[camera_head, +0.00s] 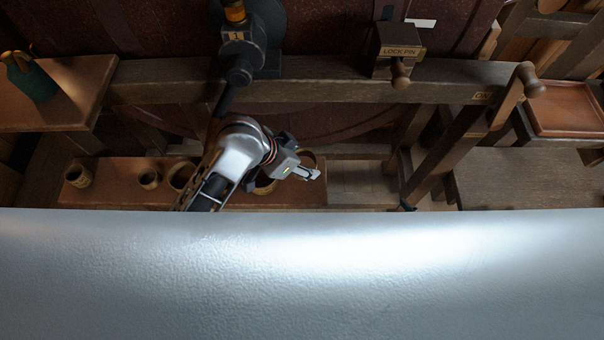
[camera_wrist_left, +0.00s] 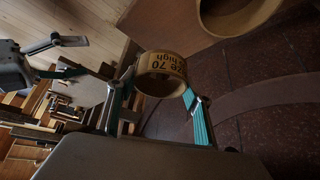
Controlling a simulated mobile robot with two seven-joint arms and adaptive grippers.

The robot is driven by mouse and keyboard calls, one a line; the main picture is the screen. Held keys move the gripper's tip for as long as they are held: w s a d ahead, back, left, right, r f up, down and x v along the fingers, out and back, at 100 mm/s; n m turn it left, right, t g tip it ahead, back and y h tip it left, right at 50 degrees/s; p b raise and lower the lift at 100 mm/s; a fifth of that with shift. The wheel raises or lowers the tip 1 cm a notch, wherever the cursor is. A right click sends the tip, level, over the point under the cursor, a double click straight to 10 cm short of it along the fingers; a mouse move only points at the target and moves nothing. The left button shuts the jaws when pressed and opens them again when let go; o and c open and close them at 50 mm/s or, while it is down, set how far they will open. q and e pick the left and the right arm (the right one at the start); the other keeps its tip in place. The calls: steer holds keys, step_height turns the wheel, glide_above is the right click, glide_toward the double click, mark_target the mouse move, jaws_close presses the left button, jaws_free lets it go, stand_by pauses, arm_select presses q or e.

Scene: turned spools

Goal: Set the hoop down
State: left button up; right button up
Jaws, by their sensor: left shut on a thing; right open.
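The hoop (camera_wrist_left: 163,66) is a short tan ring with dark lettering, including "70" and "high", in the left wrist view. My left gripper (camera_wrist_left: 160,86) is shut on it, with teal-padded fingers at either side of the ring. My right gripper (camera_wrist_left: 76,57) is open and empty at the upper left of that view, apart from the hoop. In the head view, one of my grippers (camera_head: 307,174) shows over the low shelf; I cannot tell there which one it is. My arm hides part of that area, and I cannot pick out the held hoop for certain.
The low brown shelf (camera_head: 120,194) carries several rings, including a tan one (camera_head: 78,176) at its left end. A dark beam (camera_head: 330,88) crosses behind, with a lock-pin block (camera_head: 398,43). A broad pale surface (camera_head: 300,280) hides everything in front. A brown tray (camera_head: 568,108) lies at right.

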mark_target(302, 181)
arm_select(q)
step_height(302, 181, down, 8)
steer(key=shift+f, duration=0.25)
stand_by(0.4)
steer(key=o, duration=0.7)
steer(key=shift+f, duration=0.1)
steer(key=v, duration=1.2)
